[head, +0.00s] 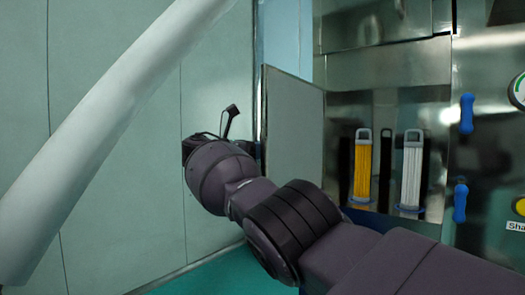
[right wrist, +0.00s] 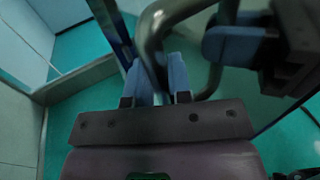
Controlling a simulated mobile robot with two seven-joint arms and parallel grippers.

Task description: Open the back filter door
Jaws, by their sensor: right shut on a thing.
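The back filter door (head: 294,128) is a flat grey panel. It stands swung out to the left of the open compartment (head: 388,105) in the head view. My right arm reaches across from the lower right to the door's outer edge, and its gripper is mostly hidden there. In the right wrist view, my right gripper (right wrist: 157,68) has its blue-padded fingers shut on a curved metal handle (right wrist: 151,42). My left gripper is not in view.
A yellow filter (head: 363,170) and a white filter (head: 411,172) stand inside the compartment. Blue grips (head: 467,114) are on the machine front at right. A pale tube (head: 110,115) crosses the upper left. Green wall panels stand close behind the door.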

